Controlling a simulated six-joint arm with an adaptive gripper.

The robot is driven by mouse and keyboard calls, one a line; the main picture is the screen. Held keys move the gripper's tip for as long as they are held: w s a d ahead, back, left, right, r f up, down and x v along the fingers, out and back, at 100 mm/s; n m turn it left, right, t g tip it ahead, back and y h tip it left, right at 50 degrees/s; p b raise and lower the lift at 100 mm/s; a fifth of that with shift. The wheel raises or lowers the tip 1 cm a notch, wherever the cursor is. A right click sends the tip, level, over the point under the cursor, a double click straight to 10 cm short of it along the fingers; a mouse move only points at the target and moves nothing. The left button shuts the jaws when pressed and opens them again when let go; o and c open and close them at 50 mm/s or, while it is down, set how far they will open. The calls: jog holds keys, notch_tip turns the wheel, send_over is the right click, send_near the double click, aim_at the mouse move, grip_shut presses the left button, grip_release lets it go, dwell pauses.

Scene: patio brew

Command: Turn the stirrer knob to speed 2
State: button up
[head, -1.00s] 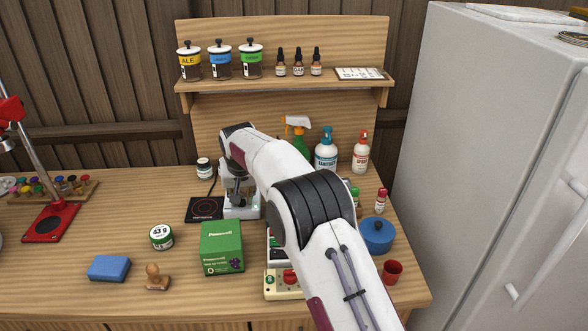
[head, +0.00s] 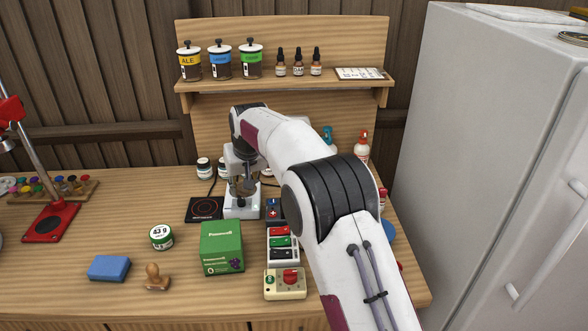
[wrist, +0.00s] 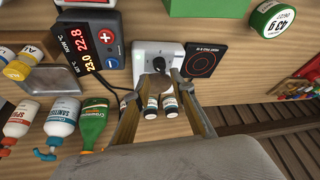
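The stirrer (head: 240,210) is a white box on the table, right of a black hot plate, and it also shows in the wrist view (wrist: 141,49). Its black knob (wrist: 155,65) is on the stirrer's face in the wrist view; the speed marks are too small to read. My gripper (head: 241,188) is above the stirrer in the head view. In the wrist view its two fingers (wrist: 158,86) are spread apart, with the knob just beyond the tips. I cannot tell whether they touch it. A small brownish part shows between the fingertips.
The black hot plate (head: 204,208) and the temperature controller (head: 273,209) flank the stirrer. Small jars (head: 204,168) are behind.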

jog(key=s+d+r+m, duration=0.1)
jog(key=s+d+r, duration=1.2)
jog(key=s+r, duration=0.1)
jog(key=shift+s+r+t+h, duration=0.3)
jog(key=shift+s+r+h, duration=0.1)
jog(key=shift+r, duration=0.4)
dwell(0.5)
jog(key=w+a+f, duration=1.3)
jog(key=f, duration=0.1)
jog(key=shift+w, duration=0.35)
